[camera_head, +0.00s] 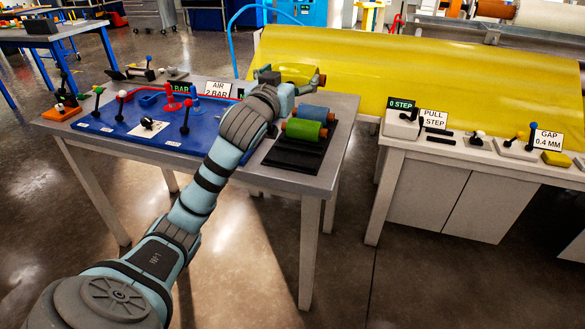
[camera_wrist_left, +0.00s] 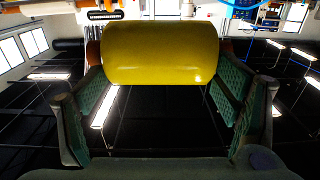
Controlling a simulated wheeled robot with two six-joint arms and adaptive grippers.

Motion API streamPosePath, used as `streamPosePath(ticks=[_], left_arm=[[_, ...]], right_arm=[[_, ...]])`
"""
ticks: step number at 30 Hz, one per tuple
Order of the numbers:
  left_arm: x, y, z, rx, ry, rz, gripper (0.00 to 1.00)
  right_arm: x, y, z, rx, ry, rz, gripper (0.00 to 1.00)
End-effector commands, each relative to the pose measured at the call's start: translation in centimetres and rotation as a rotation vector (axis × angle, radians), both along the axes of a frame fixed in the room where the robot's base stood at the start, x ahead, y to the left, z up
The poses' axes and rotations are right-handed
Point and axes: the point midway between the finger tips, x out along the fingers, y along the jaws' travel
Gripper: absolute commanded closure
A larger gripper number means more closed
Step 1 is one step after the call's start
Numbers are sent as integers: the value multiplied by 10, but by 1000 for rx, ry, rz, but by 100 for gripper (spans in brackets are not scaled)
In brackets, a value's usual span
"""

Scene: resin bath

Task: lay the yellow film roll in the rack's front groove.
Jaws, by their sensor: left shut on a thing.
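The yellow film roll (camera_head: 298,74) is at the back edge of the near table, in front of the yellow sheet. My left gripper (camera_head: 291,80) is shut on it, and the arm reaches across the table. In the left wrist view the roll (camera_wrist_left: 160,53) lies crosswise between the two green-padded fingers (camera_wrist_left: 160,98). The black rack (camera_head: 290,157) is on the right part of the table, nearer than the gripper. A green roll (camera_head: 302,130) and a blue roll (camera_head: 313,113) lie on it. The grooves are too small to make out. My right gripper is not in view.
A blue panel (camera_head: 155,148) with several levers and signs covers the table left of my arm. A wide yellow sheet (camera_head: 400,75) stands behind. A white cabinet (camera_head: 437,195) with step and gap controls is at the right, across a floor gap.

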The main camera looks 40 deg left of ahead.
Motion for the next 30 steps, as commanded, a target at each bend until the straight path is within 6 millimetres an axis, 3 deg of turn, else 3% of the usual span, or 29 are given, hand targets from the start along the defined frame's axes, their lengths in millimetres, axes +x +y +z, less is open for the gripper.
streamPosePath(ticks=[4,9,13,18,23,30], left_arm=[[0,5,-28,2,5,19,56],[0,4,-98,2,7,16,56],[0,4,-138,1,4,15,56],[0,4,-161,1,3,15,56],[0,4,-193,2,2,14,56],[0,3,-194,2,0,13,56]], right_arm=[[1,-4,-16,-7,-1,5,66],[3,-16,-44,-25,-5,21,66],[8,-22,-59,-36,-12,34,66],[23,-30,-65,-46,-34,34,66],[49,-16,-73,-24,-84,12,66],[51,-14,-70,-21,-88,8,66]])
